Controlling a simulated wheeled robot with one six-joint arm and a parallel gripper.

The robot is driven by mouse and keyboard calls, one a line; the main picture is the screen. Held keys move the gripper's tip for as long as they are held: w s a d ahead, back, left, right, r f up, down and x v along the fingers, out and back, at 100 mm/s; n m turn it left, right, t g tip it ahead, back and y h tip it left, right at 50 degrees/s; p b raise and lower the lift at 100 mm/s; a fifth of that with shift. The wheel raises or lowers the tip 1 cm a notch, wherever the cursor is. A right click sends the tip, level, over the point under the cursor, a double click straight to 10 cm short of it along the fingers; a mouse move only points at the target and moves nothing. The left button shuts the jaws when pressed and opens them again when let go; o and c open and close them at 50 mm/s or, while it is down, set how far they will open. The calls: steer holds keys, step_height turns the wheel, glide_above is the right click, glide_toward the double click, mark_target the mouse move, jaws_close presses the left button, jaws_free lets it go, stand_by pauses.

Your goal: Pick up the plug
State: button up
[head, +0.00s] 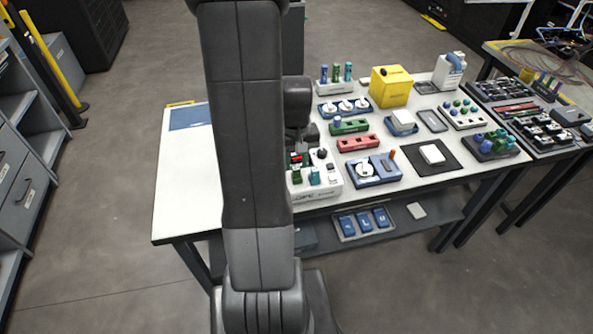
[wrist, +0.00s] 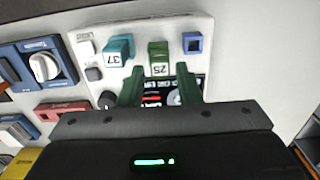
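In the wrist view a dark green plug-like block (wrist: 158,52) with a label reading 25 stands on the white panel of a device. A teal block (wrist: 118,48) labelled 37 stands to its left, and a blue square socket (wrist: 193,42) is to its right. I cannot tell for certain which one the task means. My gripper (wrist: 159,72) is open, its two green fingers apart on either side of the 25 label, with no visible grip on the block. In the head view the white device (head: 321,190) shows at the table's front edge, partly hidden by my arm.
A blue unit with a white knob (head: 374,170) and a black mat with a white block (head: 432,155) lie to the right. Red and green strips, a yellow box (head: 391,87) and several small parts fill the table behind. The table's left part (head: 185,170) is mostly clear.

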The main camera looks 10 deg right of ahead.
mark_target(296, 167)
steer(key=shift+f, duration=1.6)
steer(key=shift+c, duration=0.2)
steer(key=c, duration=0.6)
step_height(296, 167, up, 10)
steer(key=shift+r, duration=0.1)
